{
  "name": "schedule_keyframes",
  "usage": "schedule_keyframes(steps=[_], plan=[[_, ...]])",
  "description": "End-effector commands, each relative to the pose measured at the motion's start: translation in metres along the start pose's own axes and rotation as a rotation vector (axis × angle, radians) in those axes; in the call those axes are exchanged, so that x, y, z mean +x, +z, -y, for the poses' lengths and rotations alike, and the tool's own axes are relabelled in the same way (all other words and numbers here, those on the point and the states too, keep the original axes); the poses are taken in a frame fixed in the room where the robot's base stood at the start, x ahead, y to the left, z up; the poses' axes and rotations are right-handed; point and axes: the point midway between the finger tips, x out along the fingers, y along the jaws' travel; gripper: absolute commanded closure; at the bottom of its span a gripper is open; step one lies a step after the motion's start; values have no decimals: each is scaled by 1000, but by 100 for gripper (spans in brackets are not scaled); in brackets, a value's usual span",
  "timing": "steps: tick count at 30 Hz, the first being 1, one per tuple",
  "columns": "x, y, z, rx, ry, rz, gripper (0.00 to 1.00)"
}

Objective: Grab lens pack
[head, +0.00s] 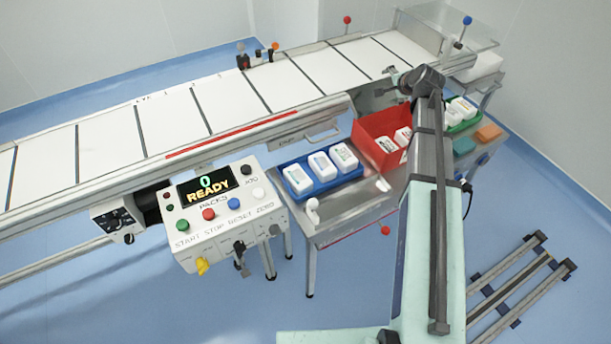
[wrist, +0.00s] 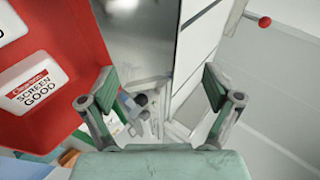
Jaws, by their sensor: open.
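White packs sit in three containers in the head view, and I cannot tell which is the lens pack. Several stand in the blue tray (head: 292,197), two show in the red bin (head: 372,127), and more lie in the green tray (head: 468,124). In the wrist view, one white pack (wrist: 37,85) with a red-banded label reading "SCREEN GOOD" lies in the red bin (wrist: 82,30), left of my gripper (wrist: 158,80). My gripper is open with nothing between its fingers. In the head view my gripper (head: 391,73) is near the conveyor's side, behind the red bin and partly hidden.
The conveyor (head: 222,104) with white panels runs along the back. A control box (head: 225,215) reading "READY" stands left of the steel table (head: 345,208). Orange and teal blocks (head: 488,132) lie at the table's right. A ball-topped lever (head: 462,30) rises behind.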

Motion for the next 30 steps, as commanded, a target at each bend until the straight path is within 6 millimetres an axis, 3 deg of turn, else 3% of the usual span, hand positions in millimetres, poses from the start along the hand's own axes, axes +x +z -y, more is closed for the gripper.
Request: schedule_keyframes(steps=[1, 6, 12, 15, 18, 23, 30], plan=[[-1, 42, 9, -124, 44, 63, 10], [-15, 158, 12, -560, 194, 278, 10], [-59, 271, 2, -1051, 336, 543, 10], [-86, 312, -4, -1261, 391, 667, 10], [-110, 341, -10, -1422, 434, 771, 10], [-136, 364, -16, -1570, 472, 878, 10], [-133, 372, -31, -1608, 486, 911, 10]])
